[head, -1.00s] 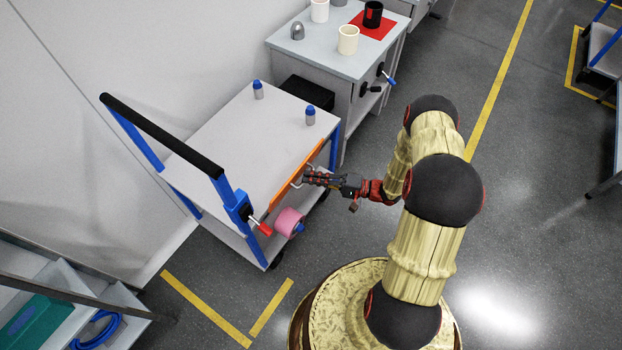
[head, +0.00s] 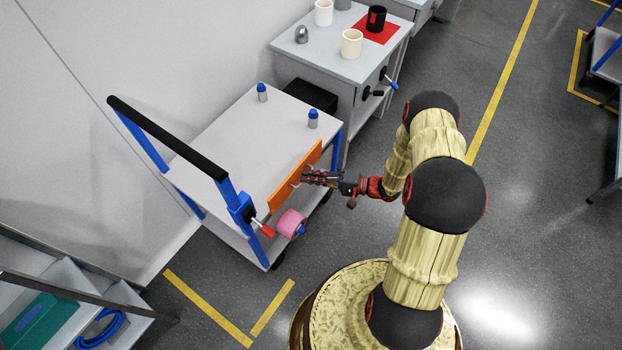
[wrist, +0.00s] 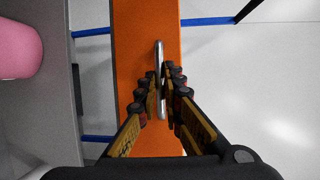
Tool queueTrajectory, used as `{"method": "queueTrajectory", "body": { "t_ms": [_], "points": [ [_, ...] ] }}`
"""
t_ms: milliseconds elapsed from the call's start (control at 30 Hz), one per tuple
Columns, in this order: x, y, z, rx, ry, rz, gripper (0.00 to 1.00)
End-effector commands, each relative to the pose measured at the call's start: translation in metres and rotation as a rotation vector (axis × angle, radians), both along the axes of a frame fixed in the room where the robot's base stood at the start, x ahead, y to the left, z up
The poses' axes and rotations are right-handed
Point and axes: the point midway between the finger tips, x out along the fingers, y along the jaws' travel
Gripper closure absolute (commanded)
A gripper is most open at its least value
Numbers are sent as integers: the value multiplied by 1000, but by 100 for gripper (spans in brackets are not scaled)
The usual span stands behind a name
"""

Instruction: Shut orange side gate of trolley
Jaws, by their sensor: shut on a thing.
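The orange side gate (head: 287,183) runs along the near long side of the trolley (head: 225,130). Its broad face shows, standing up past the trolley's top edge at a tilt. In the wrist view the gate (wrist: 132,45) is an upright orange band with a metal bar handle (wrist: 158,60). My gripper (head: 306,178) is at the gate's outer side; its fingers are shut on the handle, one on each side of it in the wrist view (wrist: 165,92). A red-tipped lever (head: 266,231) sits by the blue post at the gate's left end.
Two blue-capped bottles (head: 313,119) stand on the trolley top. A pink roll (head: 291,224) sticks out below the gate's left end. A black push bar (head: 165,138) rises at the left. A grey cabinet with cups (head: 351,44) stands behind. Floor to the right is open.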

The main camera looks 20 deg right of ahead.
Motion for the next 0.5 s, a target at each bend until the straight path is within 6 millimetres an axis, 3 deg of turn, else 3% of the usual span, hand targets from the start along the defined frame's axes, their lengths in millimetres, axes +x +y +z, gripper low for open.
{"method": "queueTrajectory", "body": {
  "t_ms": [367, 500],
  "points": [
    [1, 0, 2, 0, -5, 0, 73],
    [1, 0, 2, 1, -4, 0, 73]
  ]
}}
